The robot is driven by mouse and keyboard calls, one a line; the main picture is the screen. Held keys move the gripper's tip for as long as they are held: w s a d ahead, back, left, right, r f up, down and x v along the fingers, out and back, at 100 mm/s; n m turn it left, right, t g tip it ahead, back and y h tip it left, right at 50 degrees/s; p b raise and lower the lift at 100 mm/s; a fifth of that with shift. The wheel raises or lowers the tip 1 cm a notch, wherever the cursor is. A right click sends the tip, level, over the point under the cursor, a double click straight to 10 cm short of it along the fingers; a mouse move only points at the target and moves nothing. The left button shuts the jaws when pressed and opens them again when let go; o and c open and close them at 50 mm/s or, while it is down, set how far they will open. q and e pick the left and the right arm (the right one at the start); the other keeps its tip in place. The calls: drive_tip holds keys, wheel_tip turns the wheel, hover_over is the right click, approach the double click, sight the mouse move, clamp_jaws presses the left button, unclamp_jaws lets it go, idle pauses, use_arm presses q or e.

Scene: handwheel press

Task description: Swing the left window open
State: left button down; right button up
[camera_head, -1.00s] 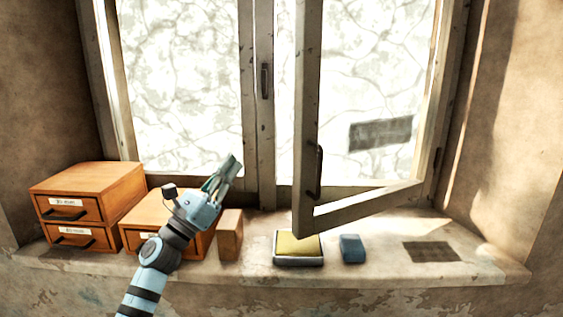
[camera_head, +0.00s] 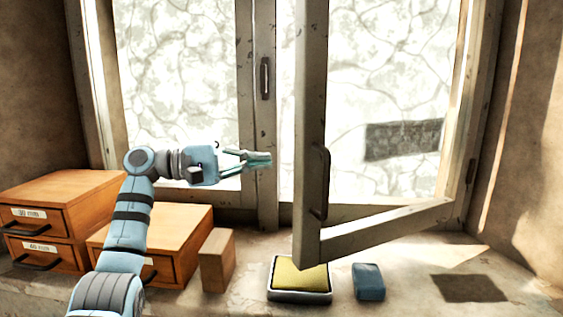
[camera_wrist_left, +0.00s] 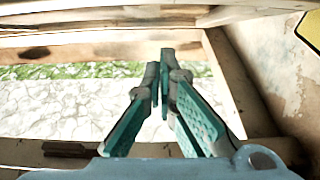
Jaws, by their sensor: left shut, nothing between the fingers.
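The left window (camera_head: 180,80) is a pale, crackled pane in a worn wooden frame, and it looks closed. Its dark upright handle (camera_head: 265,78) is on the stile near the middle of the window. My left gripper (camera_head: 266,160) is shut and empty. It points right, with its fingertips in front of the lower middle stile, below that handle in the picture; I cannot tell whether they touch the wood. In the left wrist view the shut fingers (camera_wrist_left: 165,65) show against pale glass and wooden frame parts. My right gripper is out of view.
The right window (camera_head: 310,130) stands swung inward, just right of my left gripper. On the sill are orange drawer boxes (camera_head: 75,190), a wooden block (camera_head: 217,262), a tray (camera_head: 300,298) with a yellow pad (camera_head: 300,275), and a blue block (camera_head: 368,281).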

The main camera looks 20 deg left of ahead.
use_arm(q)
drive_tip(key=d, duration=0.2)
drive_tip(key=s+d, duration=0.1)
drive_tip(key=d, duration=0.2)
drive_tip(key=shift+d+f, duration=0.1)
drive_tip(key=shift+w+d+f, duration=0.1)
drive_tip(key=shift+w, duration=0.05)
